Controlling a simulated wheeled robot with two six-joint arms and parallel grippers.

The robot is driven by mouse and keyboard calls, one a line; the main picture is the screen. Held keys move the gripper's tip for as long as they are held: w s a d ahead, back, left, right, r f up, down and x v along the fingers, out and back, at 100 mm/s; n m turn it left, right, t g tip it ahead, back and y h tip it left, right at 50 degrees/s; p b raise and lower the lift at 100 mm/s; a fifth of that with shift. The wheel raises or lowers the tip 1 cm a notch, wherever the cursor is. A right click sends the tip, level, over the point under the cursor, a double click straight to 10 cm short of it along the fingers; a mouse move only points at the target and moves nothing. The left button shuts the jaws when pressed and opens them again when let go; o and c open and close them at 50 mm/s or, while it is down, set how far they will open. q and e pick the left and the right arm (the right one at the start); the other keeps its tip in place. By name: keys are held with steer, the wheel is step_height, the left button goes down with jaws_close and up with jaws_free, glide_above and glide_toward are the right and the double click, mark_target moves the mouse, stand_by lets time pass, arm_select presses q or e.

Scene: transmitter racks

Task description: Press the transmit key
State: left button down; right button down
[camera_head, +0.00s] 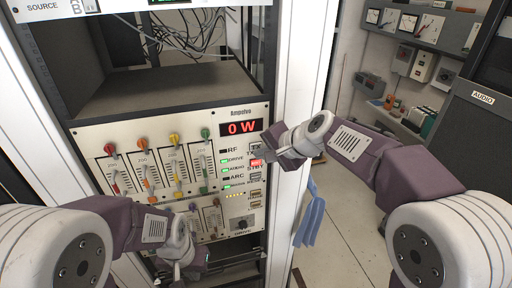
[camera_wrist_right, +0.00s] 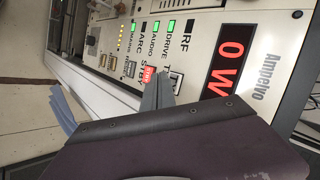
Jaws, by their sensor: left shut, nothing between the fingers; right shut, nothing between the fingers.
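The transmitter panel (camera_head: 140,134) has a column of small keys at its right side, below a red "0 W" display (camera_head: 241,127). The TX key (camera_head: 255,147) is just below that display and is partly hidden by my fingers. Below it, the STBY key (camera_head: 257,162) is lit red; it also shows in the right wrist view (camera_wrist_right: 149,73). My right gripper (camera_head: 271,146) is shut and empty, with its tips close in front of the TX and STBY keys; contact cannot be told. My left gripper (camera_head: 184,264) is shut and empty, low before the rack.
Coloured levers (camera_head: 174,139) stand out from the panel left of the keys. A white rack post (camera_head: 301,90) is right of the panel, with blue cloths (camera_head: 310,215) hanging beside it. Open floor (camera_head: 340,220) lies to the right, before a cluttered bench.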

steer(key=shift+w, duration=0.1)
stand_by(0.7)
steer(key=shift+w+a, duration=0.1)
steer(key=shift+w, duration=0.2)
steer(key=shift+w+a+p, duration=0.1)
steer(key=shift+w+p, duration=0.2)
steer(key=shift+w, duration=0.05)
stand_by(0.8)
steer(key=shift+s, duration=0.1)
steer(key=shift+s+d+b, duration=0.25)
steer(key=shift+s+b, duration=0.2)
steer(key=shift+s, duration=0.2)
